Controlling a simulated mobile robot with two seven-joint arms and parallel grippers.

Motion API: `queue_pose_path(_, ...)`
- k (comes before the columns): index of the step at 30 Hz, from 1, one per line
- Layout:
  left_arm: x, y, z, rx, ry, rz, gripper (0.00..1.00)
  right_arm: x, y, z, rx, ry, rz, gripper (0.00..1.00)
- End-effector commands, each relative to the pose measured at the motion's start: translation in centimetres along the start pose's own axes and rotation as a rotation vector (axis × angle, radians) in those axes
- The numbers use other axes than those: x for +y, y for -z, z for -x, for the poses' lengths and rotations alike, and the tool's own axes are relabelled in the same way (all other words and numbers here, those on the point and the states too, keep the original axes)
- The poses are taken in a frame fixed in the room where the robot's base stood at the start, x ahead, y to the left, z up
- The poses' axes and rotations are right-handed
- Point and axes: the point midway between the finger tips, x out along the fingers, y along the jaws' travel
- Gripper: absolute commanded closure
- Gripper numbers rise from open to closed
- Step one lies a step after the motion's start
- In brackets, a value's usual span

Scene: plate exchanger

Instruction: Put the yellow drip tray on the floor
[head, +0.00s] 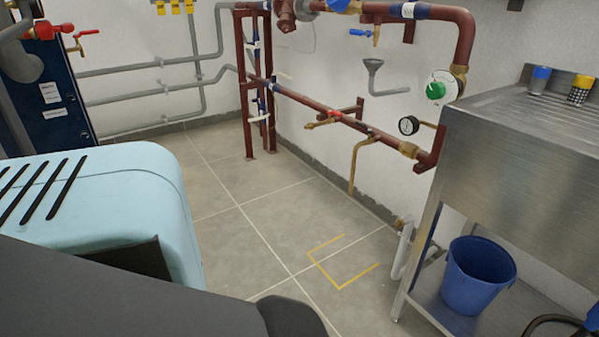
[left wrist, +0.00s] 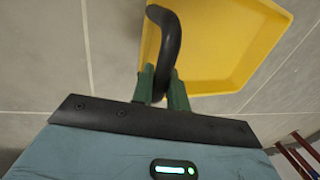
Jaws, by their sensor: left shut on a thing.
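The yellow drip tray (left wrist: 232,45) shows at the top of the left wrist view, with a curved black handle (left wrist: 172,35) at its near left side. My left gripper (left wrist: 161,80) has its green fingers on either side of the handle and is shut on it. Grey floor tiles lie around the tray. I cannot tell how high the tray is above the floor. The head view shows neither the tray nor my grippers. In the head view, a yellow bracket-shaped marking (head: 323,270) lies on the tiled floor (head: 225,233), and its area is empty.
A steel bench (head: 520,140) stands on the right, with a blue bucket (head: 478,280) on its lower shelf. Red-brown pipework (head: 325,112) with a gauge (head: 408,125) and a drain pipe (head: 355,165) runs along the wall behind the marking. The middle floor is clear.

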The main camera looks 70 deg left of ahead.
Motion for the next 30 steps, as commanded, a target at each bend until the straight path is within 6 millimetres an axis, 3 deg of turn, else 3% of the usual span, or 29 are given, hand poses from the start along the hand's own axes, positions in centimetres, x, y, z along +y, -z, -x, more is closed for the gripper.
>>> queue_pose_path(8, 1.4, 3.1, 2.2, 0.004, -0.002, 0.017, 1.00, -0.1, -0.3, 0.1, -0.007, 0.001, -0.001, 0.64)
queue_pose_path(17, 3.9, 7.8, 6.7, -0.001, -0.002, 0.043, 1.00, 0.0, -0.2, 0.0, -0.004, 0.000, 0.000, 0.64)
queue_pose_path(23, 6.3, 11.9, 12.0, 0.000, -0.003, 0.056, 1.00, 0.1, 0.2, -0.2, 0.004, -0.001, 0.001, 0.64)
queue_pose_path(30, 9.3, 16.3, 21.2, 0.002, -0.002, 0.050, 1.00, 0.1, 0.4, -0.3, 0.008, -0.001, 0.001, 0.64)
